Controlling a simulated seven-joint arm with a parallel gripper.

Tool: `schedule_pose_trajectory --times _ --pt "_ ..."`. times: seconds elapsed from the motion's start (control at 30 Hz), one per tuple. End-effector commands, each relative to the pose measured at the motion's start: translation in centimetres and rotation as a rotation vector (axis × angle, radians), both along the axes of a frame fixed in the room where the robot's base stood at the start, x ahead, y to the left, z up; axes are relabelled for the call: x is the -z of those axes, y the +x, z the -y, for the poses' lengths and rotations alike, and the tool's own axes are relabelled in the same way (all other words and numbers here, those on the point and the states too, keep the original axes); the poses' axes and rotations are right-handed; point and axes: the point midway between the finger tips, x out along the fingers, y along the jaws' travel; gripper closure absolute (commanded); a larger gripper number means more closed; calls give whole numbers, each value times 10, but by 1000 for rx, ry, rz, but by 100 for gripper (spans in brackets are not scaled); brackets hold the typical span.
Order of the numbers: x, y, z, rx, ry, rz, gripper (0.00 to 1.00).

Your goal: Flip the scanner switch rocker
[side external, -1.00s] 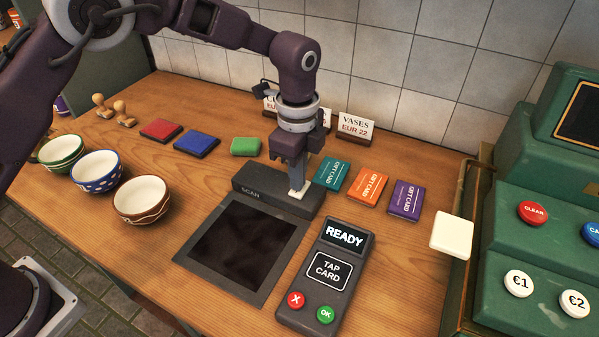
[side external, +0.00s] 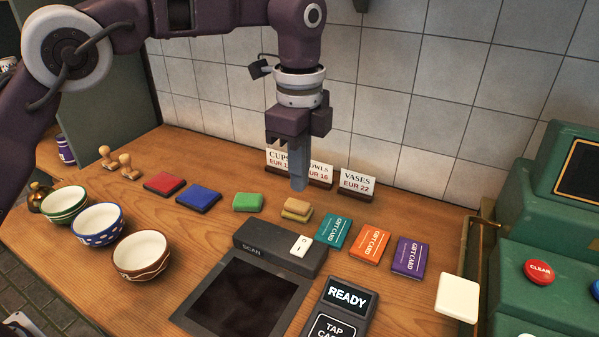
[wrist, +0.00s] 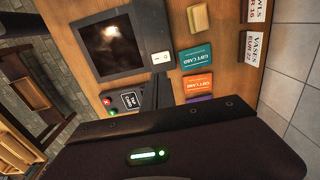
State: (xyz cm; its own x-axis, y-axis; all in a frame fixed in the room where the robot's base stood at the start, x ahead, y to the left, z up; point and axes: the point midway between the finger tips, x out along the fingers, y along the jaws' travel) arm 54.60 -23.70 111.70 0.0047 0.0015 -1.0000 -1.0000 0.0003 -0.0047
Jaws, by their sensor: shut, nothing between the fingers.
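The scanner (side external: 262,250) is a dark grey housing labelled SCAN with a black glass plate (side external: 243,298) in front of it. Its white rocker switch (side external: 301,246) sits at the right end of the housing and also shows in the wrist view (wrist: 160,58). The rocker carries a small dark mark; which side is pressed is too small to tell. My gripper (side external: 298,186) is shut and empty, pointing down, raised above and apart from the rocker. In the wrist view its dark fingers (wrist: 152,92) show just below the rocker.
Gift cards (side external: 370,244) lie right of the scanner, and a card reader (side external: 345,298) reading READY stands in front. Sponges (side external: 297,209) and price signs (side external: 355,182) are behind. Bowls (side external: 141,256) stand at the left, and a green cash register (side external: 560,230) at the right.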

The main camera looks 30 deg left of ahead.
Motion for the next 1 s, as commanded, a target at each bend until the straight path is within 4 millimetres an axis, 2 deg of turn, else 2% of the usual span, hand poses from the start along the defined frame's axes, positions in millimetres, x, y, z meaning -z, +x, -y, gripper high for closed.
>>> schedule_pose_trajectory --times 0.23,0.43,0.7,0.83,1.0 --pt "0 0 0 0 0 0 100" --pt "0 15 3 -1 -1 2 100" --pt "2 14 3 -1 -1 1 100" --pt "16 14 3 -1 0 -2 100" --pt "53 14 3 0 0 -3 100"
